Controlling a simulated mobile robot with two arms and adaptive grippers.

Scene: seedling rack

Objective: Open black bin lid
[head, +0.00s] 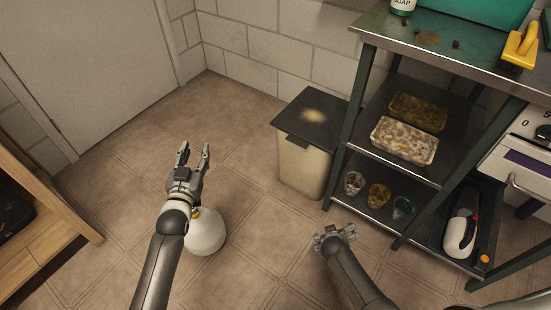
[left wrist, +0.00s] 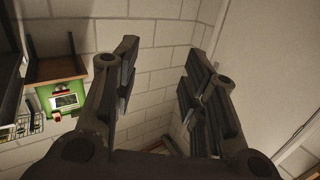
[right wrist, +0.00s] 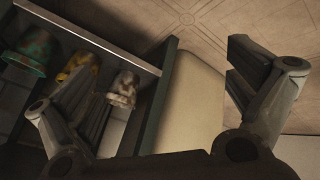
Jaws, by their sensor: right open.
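The bin is a cream box (head: 303,173) with a flat black lid (head: 309,122), standing beside the metal rack. The lid lies shut on top, with a pale smudge and a small tab at its front edge. My right gripper (head: 334,235) is low in front of the rack, below and right of the bin, apart from it. In the right wrist view the cream bin side (right wrist: 187,105) shows between its open, empty fingers; the lid cannot be made out there. My left gripper (head: 195,149) is open and empty, left of the bin, pointing toward the wall.
The metal rack (head: 455,67) stands right of the bin. Its shelves hold two trays (head: 404,140) and several cups (head: 378,194). A wooden shelf (head: 50,228) is at left.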

